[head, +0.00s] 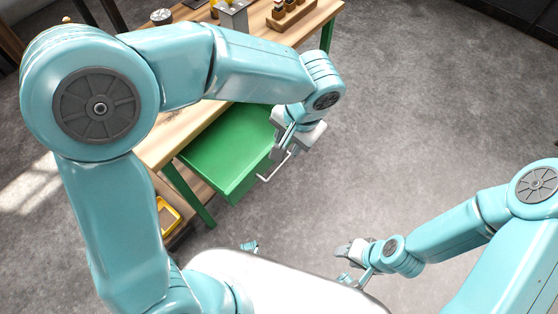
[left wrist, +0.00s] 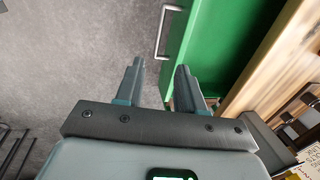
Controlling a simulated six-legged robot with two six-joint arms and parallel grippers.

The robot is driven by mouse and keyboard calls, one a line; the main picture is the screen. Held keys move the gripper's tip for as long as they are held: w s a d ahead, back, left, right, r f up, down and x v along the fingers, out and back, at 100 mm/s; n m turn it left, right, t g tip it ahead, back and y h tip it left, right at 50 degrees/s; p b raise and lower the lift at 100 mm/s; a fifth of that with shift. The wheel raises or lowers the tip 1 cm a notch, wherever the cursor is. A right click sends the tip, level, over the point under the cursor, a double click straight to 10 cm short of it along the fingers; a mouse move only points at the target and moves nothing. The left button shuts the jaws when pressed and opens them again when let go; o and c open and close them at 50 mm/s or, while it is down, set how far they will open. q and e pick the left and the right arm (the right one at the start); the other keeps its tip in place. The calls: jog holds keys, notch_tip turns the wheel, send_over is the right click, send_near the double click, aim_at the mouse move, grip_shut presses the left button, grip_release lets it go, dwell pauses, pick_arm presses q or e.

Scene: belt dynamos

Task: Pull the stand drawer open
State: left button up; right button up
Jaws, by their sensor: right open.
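The green stand drawer (head: 228,150) sticks out from under the wooden workbench top in the head view. It also shows in the left wrist view (left wrist: 215,45). Its metal bar handle (head: 273,168) is on the front, and in the left wrist view the handle (left wrist: 161,32) lies beyond the fingertips. My left gripper (head: 297,140) is beside the drawer front. Its two fingers (left wrist: 159,70) are apart with nothing between them. Part of the drawer front is hidden by this gripper. My right gripper (head: 347,262) is open and empty, low over the floor, away from the drawer.
The wooden workbench (head: 318,22) on green legs carries a wooden rack (head: 290,14) with several small parts and a grey device (head: 233,15). A yellow tray (head: 167,216) sits on the lower shelf. The grey floor right of the drawer is clear.

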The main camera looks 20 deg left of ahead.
aim_at(278, 168)
pick_arm(q)
jog(key=a+f+b, duration=0.1)
jog(key=f, duration=0.3)
jog(key=f+b, duration=0.1)
jog(key=f, duration=0.4)
jog(key=w+a+f+b, duration=0.1)
jog(key=f, duration=0.4)
jog(key=shift+a+f, duration=0.1)
jog(key=shift+a, duration=0.25)
grip_shut()
